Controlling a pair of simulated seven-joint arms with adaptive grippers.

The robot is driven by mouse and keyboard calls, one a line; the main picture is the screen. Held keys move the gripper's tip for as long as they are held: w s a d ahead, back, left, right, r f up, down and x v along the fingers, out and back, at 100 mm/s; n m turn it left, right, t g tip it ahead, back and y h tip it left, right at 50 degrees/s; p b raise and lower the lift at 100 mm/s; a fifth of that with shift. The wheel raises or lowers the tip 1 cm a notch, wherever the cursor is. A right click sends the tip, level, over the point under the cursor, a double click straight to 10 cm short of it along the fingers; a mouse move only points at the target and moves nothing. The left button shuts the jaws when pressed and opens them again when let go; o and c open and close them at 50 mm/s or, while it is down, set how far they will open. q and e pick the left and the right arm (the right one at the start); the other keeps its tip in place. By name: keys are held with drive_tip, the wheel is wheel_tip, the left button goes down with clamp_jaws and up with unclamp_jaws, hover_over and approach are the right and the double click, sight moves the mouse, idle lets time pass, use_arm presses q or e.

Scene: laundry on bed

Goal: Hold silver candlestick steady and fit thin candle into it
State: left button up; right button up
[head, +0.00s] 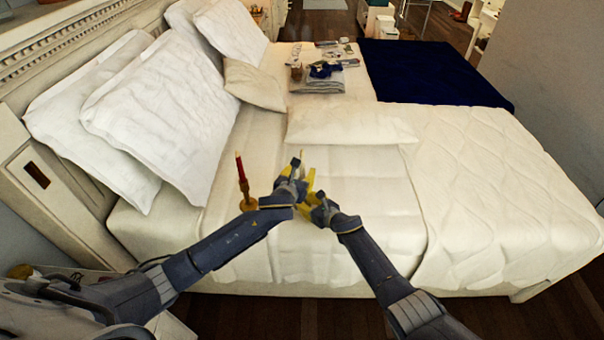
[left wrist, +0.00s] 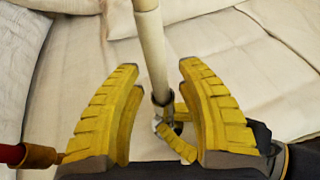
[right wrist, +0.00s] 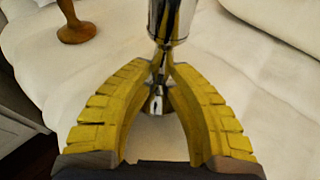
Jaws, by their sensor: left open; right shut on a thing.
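The silver candlestick (right wrist: 172,22) is between the closed yellow fingers of my right gripper (right wrist: 158,70), which grip its narrow stem. The thin cream candle (left wrist: 152,50) runs between the spread fingers of my left gripper (left wrist: 160,68), with a gap on each side. The candle's lower end meets a dark ring at the candlestick, near my right gripper; I cannot tell how deeply it sits. In the head view, my left gripper (head: 297,172) and right gripper (head: 312,195) are close together above the bed, and the candle and candlestick are mostly hidden.
A red candle (head: 240,166) stands in a brown holder (head: 247,203) just left of my left gripper. White pillows (head: 160,115) lie at the headboard. Folded cloths (head: 318,82) and a dark blue blanket (head: 430,75) lie farther back. The right side of the bed (head: 490,190) is clear.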

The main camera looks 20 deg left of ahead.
drive_tip(key=shift+s+d+f, duration=0.2)
drive_tip(key=shift+f, duration=0.25)
use_arm(q)
drive_tip(key=shift+r, duration=0.2)
drive_tip(key=v, duration=1.2)
use_arm(e)
drive_tip(key=o, duration=0.8)
use_arm(q)
drive_tip(key=shift+f, duration=0.1)
use_arm(e)
drive_tip(key=shift+o, duration=0.6)
drive_tip(key=shift+r, duration=0.1)
drive_tip(key=shift+w, duration=0.1)
drive_tip(key=shift+r, duration=0.15)
